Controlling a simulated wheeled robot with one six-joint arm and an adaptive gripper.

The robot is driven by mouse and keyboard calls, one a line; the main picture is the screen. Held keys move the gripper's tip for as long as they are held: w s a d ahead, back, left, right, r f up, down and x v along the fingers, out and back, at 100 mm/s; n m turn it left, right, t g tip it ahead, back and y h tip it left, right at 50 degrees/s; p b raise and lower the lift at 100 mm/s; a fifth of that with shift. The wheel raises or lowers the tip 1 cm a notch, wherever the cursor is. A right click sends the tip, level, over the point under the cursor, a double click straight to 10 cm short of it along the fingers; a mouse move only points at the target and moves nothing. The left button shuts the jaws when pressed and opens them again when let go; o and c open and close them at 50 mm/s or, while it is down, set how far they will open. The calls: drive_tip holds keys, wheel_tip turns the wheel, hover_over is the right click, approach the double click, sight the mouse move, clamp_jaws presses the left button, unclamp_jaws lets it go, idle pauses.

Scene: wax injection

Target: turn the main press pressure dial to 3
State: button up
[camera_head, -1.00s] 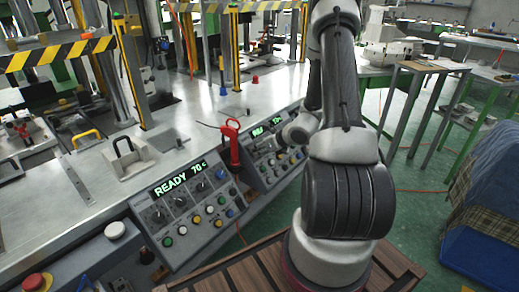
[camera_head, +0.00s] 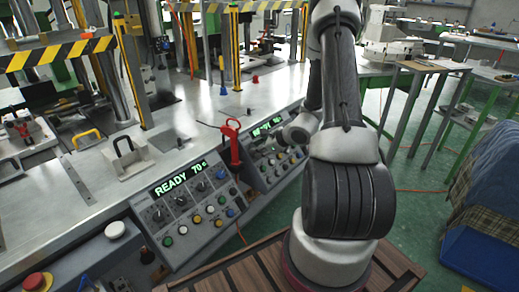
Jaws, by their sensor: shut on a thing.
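Two sloped control panels sit on the front of the metal bench. The nearer panel (camera_head: 190,210) has a green display reading "READY 70 C", with a row of black dials (camera_head: 203,187) and several coloured buttons below it. The farther panel (camera_head: 277,160) has a similar green display, too small to read and partly covered by my wrist. I cannot tell from labels which panel holds the main press pressure dial. My arm reaches away over the bench edge, and its wrist is close to the farther panel's dials.
A red upright lever (camera_head: 231,143) stands between the panels, left of my wrist. A red stop button (camera_head: 38,283) and a white knob (camera_head: 115,229) are at lower left. Press posts with striped bars (camera_head: 62,52) rise behind. Green floor lies to the right.

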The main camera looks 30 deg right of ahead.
drive_tip(key=o, duration=1)
drive_tip(key=v, duration=1.2)
drive_tip(key=shift+s, duration=0.1)
